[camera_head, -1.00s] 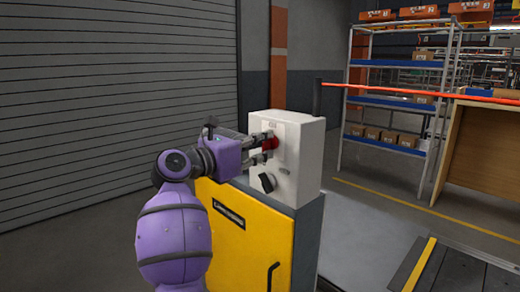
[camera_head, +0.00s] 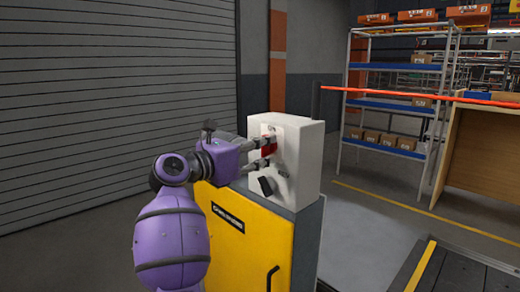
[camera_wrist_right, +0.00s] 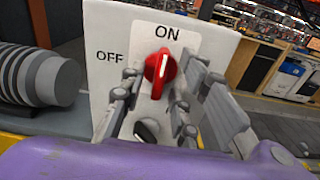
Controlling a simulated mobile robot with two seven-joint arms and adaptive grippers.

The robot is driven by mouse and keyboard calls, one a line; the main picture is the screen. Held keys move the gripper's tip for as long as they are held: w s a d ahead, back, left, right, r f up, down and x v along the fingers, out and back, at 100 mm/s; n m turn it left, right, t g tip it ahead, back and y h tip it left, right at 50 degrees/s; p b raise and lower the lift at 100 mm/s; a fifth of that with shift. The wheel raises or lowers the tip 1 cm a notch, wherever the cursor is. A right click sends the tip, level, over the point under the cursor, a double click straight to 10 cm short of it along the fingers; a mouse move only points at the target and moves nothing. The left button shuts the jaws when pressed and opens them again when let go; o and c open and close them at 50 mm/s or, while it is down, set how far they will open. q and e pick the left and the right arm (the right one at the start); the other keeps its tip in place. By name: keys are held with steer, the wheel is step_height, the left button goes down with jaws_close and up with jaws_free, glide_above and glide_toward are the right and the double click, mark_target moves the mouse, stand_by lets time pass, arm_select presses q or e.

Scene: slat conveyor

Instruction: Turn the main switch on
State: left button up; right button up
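The main switch is a red rotary knob (camera_wrist_right: 160,72) on a white plate marked ON at the top and OFF at the left. Its white line stands nearly upright, towards ON. In the head view the red knob (camera_head: 269,146) is partly hidden by my right gripper (camera_head: 266,152). In the right wrist view my right gripper (camera_wrist_right: 160,80) has its fingers spread, one on each side of the knob. They look apart from it, though light contact cannot be ruled out. My left gripper is not in view.
The switch is on a light grey box (camera_head: 305,165) above a yellow cabinet (camera_head: 240,235). A black knob (camera_head: 265,186) is below it, also in the right wrist view (camera_wrist_right: 146,130). A shutter (camera_head: 110,100) stands left, a shelf rack (camera_head: 395,100) and red rail (camera_head: 420,94) right.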

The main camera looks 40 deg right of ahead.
steer(key=a, duration=1.1)
steer(key=shift+s+a, duration=0.4)
steer(key=shift+s, duration=0.05)
